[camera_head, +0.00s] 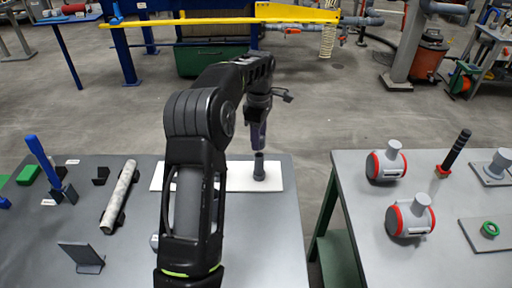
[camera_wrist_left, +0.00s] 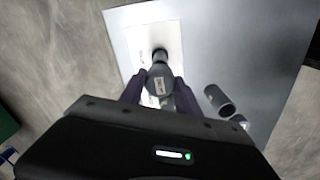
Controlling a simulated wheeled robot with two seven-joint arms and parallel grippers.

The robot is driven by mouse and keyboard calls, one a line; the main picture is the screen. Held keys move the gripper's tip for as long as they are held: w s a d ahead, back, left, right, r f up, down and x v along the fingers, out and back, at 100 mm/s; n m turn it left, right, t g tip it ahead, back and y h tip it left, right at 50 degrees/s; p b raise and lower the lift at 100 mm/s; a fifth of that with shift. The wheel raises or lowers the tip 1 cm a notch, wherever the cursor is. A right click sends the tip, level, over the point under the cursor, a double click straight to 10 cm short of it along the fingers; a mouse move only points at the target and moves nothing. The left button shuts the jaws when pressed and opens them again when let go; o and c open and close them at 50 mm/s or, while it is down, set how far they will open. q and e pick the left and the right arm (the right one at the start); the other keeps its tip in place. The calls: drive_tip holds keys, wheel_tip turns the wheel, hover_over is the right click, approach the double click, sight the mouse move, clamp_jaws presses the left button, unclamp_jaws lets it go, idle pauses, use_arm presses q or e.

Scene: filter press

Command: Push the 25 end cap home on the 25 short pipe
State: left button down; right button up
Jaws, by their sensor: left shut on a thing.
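The 25 short pipe (camera_head: 259,165) is a dark grey tube standing upright on a white board (camera_head: 230,178) at the right of the left table. My left gripper (camera_head: 258,140) is just above it, purple fingers pointing down. In the left wrist view its fingers (camera_wrist_left: 160,92) are shut on a rounded grey piece with a white label, which looks like the 25 end cap (camera_wrist_left: 158,78). A dark round end (camera_wrist_left: 159,54) shows just beyond the cap, over the board. I cannot tell whether cap and pipe touch. My right gripper is in neither view.
A pale roll (camera_head: 119,195) on a black cradle, a blue-handled tool (camera_head: 45,165) and a dark stand (camera_head: 81,256) are on the left table. A grey tube (camera_wrist_left: 218,100) lies near the board. The right table holds red-and-grey fittings (camera_head: 409,217). A gap separates the tables.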

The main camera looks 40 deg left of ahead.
sight(259, 155)
use_arm(q)
drive_tip(key=shift+w+d+r, duration=0.1)
drive_tip(key=shift+w+r, duration=0.05)
drive_tip(key=shift+r, duration=0.1)
drive_tip(key=shift+f, duration=0.2)
drive_tip(key=shift+f, duration=2.75)
drive_tip(key=shift+d+f+b, duration=0.1)
drive_tip(key=shift+f+b, duration=0.3)
drive_tip(key=shift+f, duration=0.2)
drive_tip(key=c, duration=1.2)
unclamp_jaws()
drive_tip(key=shift+o, duration=0.2)
drive_tip(key=shift+r, duration=0.15)
